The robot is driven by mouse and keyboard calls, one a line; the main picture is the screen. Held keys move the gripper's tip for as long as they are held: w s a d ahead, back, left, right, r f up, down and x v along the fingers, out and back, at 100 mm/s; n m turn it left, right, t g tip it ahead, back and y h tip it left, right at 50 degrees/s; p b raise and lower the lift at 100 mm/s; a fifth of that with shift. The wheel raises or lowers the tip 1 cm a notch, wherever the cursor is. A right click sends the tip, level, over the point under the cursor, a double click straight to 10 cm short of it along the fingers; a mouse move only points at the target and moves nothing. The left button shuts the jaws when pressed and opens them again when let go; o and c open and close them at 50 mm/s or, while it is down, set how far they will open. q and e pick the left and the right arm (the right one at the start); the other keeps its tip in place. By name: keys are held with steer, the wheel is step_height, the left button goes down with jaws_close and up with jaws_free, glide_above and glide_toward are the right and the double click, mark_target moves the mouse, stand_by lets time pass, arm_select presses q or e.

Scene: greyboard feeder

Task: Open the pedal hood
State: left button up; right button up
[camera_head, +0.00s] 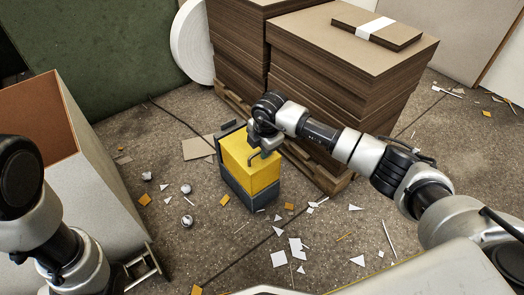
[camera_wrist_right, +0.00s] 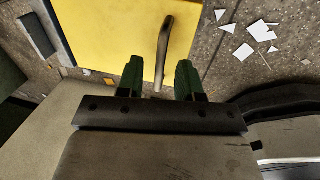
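The pedal hood (camera_head: 250,172) is a yellow box-shaped cover over a dark grey base (camera_head: 257,196) on the floor, and it looks closed. Its yellow face fills the upper part of the right wrist view (camera_wrist_right: 110,35). A grey bar handle (camera_wrist_right: 164,45) stands on that face. My right gripper (camera_head: 262,147) is over the hood's top. In the wrist view its two green fingers (camera_wrist_right: 160,78) are apart, with the handle's near end in the gap between them; I see no clear contact. My left arm is at the lower left; its gripper (camera_head: 146,268) shows only partly, near the bin.
Tall stacks of brown board (camera_head: 330,85) on a pallet stand close behind the hood. A large grey bin (camera_head: 105,185) stands at the left. Paper scraps (camera_head: 279,259) and crumpled balls (camera_head: 187,221) litter the floor in front. A white roll (camera_head: 190,45) leans at the back.

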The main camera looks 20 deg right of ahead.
jaws_close()
stand_by(0.4)
